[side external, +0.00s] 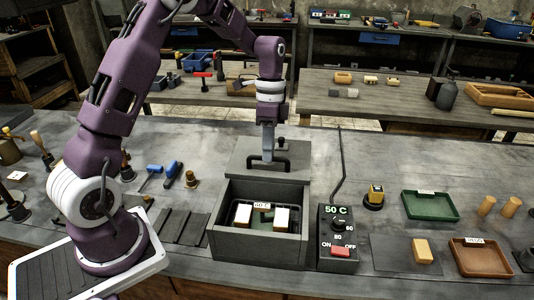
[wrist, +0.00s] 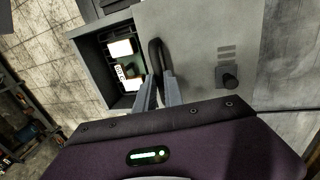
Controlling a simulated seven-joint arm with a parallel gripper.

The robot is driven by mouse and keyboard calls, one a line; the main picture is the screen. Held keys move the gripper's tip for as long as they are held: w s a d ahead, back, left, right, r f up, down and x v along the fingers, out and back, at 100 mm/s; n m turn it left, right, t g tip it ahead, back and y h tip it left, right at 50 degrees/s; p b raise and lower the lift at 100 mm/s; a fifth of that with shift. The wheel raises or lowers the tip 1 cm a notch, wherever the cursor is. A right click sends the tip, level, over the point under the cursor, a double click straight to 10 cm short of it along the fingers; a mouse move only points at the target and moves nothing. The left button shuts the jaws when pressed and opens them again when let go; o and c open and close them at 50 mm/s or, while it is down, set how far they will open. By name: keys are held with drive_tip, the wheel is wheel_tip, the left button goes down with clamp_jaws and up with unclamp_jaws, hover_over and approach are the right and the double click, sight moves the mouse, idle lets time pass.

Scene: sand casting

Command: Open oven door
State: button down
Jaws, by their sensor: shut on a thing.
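The oven is a dark grey box (side external: 257,250) on the bench. Its flat grey lid-like door (side external: 240,155) sits back, behind the open cavity, so the inside shows. The door carries a black bar handle (side external: 283,166), which also shows in the wrist view (wrist: 155,55). My gripper (side external: 268,158) points down at the handle and is shut on it; in the wrist view its fingers (wrist: 159,92) are on either side of the bar. Inside the oven lie two pale blocks in a dark tray, with a "60 C" label (side external: 262,205).
A control box (side external: 338,240) reading 50 C, with a knob and a red switch, stands right of the oven. Further right are a green tray (side external: 430,206) and a brown tray (side external: 481,258). Tools and dark plates (side external: 184,226) lie to the left.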

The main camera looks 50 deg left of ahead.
drive_tip(key=shift+w+a, duration=0.25)
drive_tip(key=shift+w, duration=0.05)
drive_tip(key=c, duration=1.6)
unclamp_jaws()
drive_tip(key=shift+o, duration=0.7)
drive_tip(key=shift+s, duration=0.1)
drive_tip(key=s+d+r+n+t, duration=0.1)
drive_tip(key=s+r, duration=0.1)
drive_tip(key=r, duration=0.4)
drive_tip(key=s+d+r+n+t, duration=0.1)
drive_tip(key=d+r, duration=0.1)
drive_tip(key=r, duration=0.5)
drive_tip(key=s+d+r+n+t, duration=0.1)
drive_tip(key=s+d+n+t, duration=0.1)
drive_tip(key=s, duration=0.8)
drive_tip(key=s+d+r+n+t+y, duration=0.1)
drive_tip(key=s+d+n+t, duration=0.2)
drive_tip(key=s, duration=0.8)
drive_tip(key=shift+s+d+r+n+y, duration=0.15)
drive_tip(key=shift+s+d+n+y, duration=0.15)
drive_tip(key=shift+d+n, duration=0.65)
